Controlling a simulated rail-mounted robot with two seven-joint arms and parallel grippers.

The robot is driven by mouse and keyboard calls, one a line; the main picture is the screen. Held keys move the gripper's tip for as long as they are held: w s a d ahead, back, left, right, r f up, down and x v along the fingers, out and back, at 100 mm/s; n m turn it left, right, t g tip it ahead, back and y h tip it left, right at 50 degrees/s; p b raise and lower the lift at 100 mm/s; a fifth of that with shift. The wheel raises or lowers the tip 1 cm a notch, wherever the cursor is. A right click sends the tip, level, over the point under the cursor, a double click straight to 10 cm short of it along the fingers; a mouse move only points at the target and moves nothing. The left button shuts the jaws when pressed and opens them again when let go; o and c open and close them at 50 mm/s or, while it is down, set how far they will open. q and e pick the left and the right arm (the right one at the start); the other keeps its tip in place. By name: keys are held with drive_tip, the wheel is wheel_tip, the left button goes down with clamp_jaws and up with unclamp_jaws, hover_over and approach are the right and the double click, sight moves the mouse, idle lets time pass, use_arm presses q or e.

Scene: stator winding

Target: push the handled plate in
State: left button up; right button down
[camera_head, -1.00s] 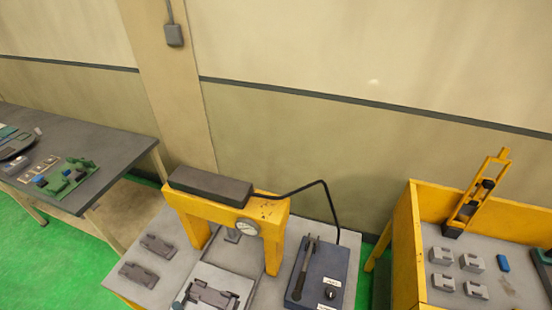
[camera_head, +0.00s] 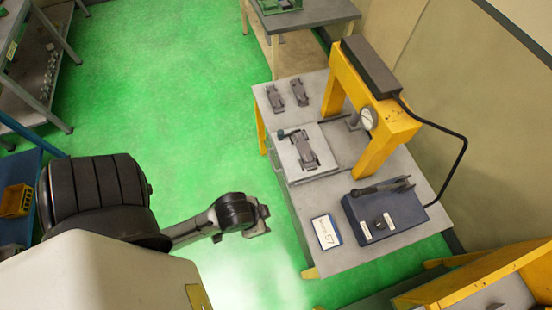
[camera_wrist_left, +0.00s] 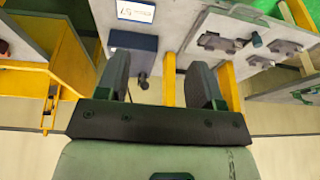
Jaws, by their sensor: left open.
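The handled plate (camera_head: 288,157) is a pale square plate at the near left edge of the press table. A dark part (camera_head: 307,149) lies on it, and a short dark handle (camera_head: 282,134) with a knob shows at its left corner. It sits in front of the yellow press. In the left wrist view the plate (camera_wrist_left: 232,24) is at the upper right, with the dark knob (camera_wrist_left: 257,39). My left gripper (camera_head: 264,216) is open and empty, left of the table and apart from the plate. Its fingers (camera_wrist_left: 160,85) frame nothing held. My right gripper is not in view.
The yellow press (camera_head: 381,152) with a gauge spans the table. A blue control box (camera_head: 385,222) and a label card (camera_head: 326,232) stand at its near end. Two dark parts (camera_head: 287,94) lie at the far end. Green floor (camera_head: 190,100) left of the table is clear.

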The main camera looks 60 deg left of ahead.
use_arm(q)
drive_tip(key=shift+a, duration=0.2)
drive_tip(key=shift+d, duration=0.15)
drive_tip(key=shift+c, duration=0.2)
